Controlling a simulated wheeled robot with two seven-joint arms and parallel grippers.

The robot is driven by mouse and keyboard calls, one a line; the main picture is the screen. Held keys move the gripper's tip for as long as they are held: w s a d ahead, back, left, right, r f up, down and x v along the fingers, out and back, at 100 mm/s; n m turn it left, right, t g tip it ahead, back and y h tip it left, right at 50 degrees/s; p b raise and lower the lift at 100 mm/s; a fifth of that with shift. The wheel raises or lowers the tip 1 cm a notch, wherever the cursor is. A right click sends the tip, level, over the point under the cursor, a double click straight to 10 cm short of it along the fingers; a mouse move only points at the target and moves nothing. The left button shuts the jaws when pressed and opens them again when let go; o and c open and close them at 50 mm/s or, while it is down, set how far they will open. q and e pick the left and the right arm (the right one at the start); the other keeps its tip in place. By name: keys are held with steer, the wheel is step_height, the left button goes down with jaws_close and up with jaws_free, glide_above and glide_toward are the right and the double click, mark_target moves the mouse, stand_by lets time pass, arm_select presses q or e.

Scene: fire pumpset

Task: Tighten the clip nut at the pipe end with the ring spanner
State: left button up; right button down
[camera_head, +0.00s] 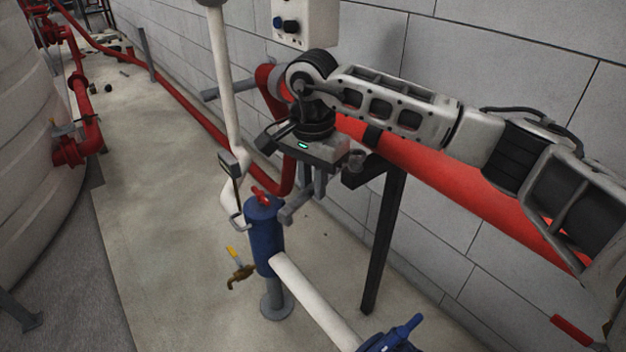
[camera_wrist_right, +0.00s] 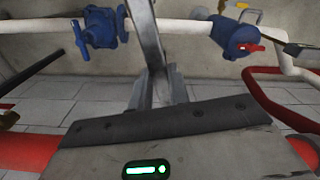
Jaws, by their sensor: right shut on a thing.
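My right gripper (camera_head: 297,195) points down beside the red pipe and the steel post, above and right of the blue valve body. It is shut on a grey metal bar (camera_wrist_right: 146,35), which looks like the ring spanner's shank and runs away from the fingers; its far end is cut off in the right wrist view. The fingers also show in the right wrist view (camera_wrist_right: 160,92). A bracket with a round fitting (camera_head: 356,160) sits at the post top, right of the gripper. I cannot make out the clip nut. My left gripper is not in view.
A blue valve body (camera_head: 262,235) with a red handle stands below, joined to a white pipe (camera_head: 312,298). A red pipe (camera_head: 450,190) runs along the block wall, near a black post (camera_head: 384,240). The concrete floor (camera_head: 165,240) at left is mostly free.

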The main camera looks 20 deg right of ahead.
arm_select(q)
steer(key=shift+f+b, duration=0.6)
steer(key=shift+b, duration=0.15)
arm_select(e)
steer(key=shift+f, duration=1.05)
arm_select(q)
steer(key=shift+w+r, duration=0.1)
arm_select(e)
steer(key=shift+w+a, duration=0.15)
steer(key=shift+w, duration=0.15)
steer(key=shift+w+a+m, duration=0.15)
steer(key=shift+w+m, duration=0.1)
steer(key=shift+m, duration=0.15)
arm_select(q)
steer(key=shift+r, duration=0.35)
arm_select(e)
steer(key=w+m, duration=0.1)
steer(key=w+a+m, duration=0.1)
steer(key=shift+w+a+r, duration=0.1)
steer(key=shift+w+a, duration=0.05)
steer(key=shift+w, duration=0.25)
steer(key=shift+s, duration=0.4)
